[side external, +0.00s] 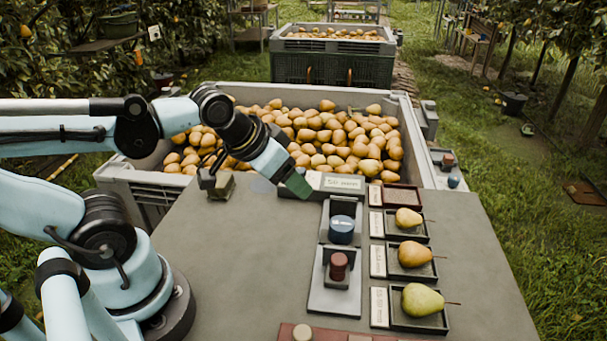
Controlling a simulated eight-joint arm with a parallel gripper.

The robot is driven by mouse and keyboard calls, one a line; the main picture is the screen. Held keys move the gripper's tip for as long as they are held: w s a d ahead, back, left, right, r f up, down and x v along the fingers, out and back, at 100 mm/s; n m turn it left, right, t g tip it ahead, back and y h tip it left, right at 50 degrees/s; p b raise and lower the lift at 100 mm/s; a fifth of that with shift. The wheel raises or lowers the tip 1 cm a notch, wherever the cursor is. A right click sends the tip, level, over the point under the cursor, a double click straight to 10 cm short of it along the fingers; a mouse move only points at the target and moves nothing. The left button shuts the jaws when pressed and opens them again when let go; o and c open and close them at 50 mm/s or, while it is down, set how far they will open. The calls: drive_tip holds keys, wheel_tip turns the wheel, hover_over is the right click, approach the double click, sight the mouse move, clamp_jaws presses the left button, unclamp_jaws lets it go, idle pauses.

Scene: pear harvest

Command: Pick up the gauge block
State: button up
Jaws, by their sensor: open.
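My gripper (297,186) is at the end of the arm, low over the back of the grey table, with a dark green tip. Its jaws are small and seen at an angle; they are open. Just right of the tip is a grey block with a pale face (343,183) bearing print that looks like a size in mm. It may be the gauge block, but I cannot be sure. I cannot tell whether the tip touches anything there. Another small grey-green block (221,187) stands left of the gripper, beside a dark upright piece.
A blue cylinder (341,230) and a red knob (338,266) sit on grey holders. Dark trays with pears (414,254) and labels line the right. A crate (408,125) full of pears stands behind. The table's left-centre (240,260) is clear.

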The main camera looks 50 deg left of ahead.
idle(0.3)
drive_tip(key=m+g+h, duration=0.2)
drive_tip(key=m+h, duration=0.9)
drive_tip(key=m, duration=0.2)
approach(340, 223)
drive_tip(key=x, duration=0.9)
drive_tip(key=shift+a, duration=0.1)
drive_tip(key=shift+c, duration=0.3)
